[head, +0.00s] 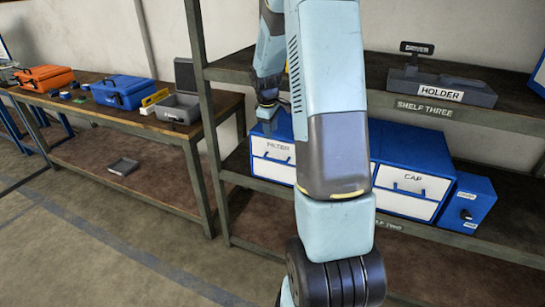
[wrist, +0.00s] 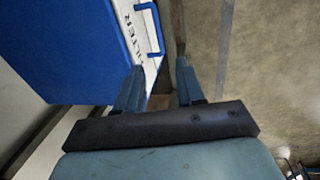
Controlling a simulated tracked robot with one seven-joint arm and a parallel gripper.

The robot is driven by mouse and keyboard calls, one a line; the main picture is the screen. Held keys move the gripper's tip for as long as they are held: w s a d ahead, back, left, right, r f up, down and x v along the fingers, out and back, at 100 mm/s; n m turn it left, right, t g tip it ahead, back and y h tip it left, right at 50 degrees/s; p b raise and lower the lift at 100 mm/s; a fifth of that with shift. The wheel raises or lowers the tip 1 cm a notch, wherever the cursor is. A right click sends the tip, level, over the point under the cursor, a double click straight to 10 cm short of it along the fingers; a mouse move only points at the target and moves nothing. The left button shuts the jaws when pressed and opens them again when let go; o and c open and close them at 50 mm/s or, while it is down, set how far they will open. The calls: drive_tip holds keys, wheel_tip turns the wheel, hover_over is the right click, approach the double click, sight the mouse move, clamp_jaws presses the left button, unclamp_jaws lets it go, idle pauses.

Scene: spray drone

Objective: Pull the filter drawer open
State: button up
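The filter drawer (head: 271,170) has a white front marked FILTER in a blue cabinet (head: 284,125) on the middle shelf, partly hidden by my arm in the head view. It looks shut. In the wrist view its white front (wrist: 126,14) runs along the right side of the blue cabinet, with a blue bar handle (wrist: 157,33). My gripper (wrist: 157,68) is open and empty, with its two fingers apart. The handle lies ahead of the fingertips, roughly in line with the gap, and does not appear to be between them. In the head view my gripper (head: 267,112) is by the cabinet's upper front edge.
A blue cabinet with a CAP drawer (head: 408,190) and a small blue box (head: 467,203) stand to the right on the same shelf. A holder (head: 440,88) sits on the shelf above. A workbench (head: 100,110) with cases stands at the left; the floor before it is clear.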

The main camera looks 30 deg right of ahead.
sight(274, 159)
drive_tip(key=f, duration=0.4)
drive_tip(key=w+d+f, duration=0.1)
drive_tip(key=f, duration=0.4)
drive_tip(key=w+d+f, duration=0.1)
drive_tip(key=f, duration=0.4)
drive_tip(key=shift+d+f, duration=0.1)
drive_tip(key=shift+d, duration=0.15)
drive_tip(key=shift+c, duration=0.2)
clamp_jaws()
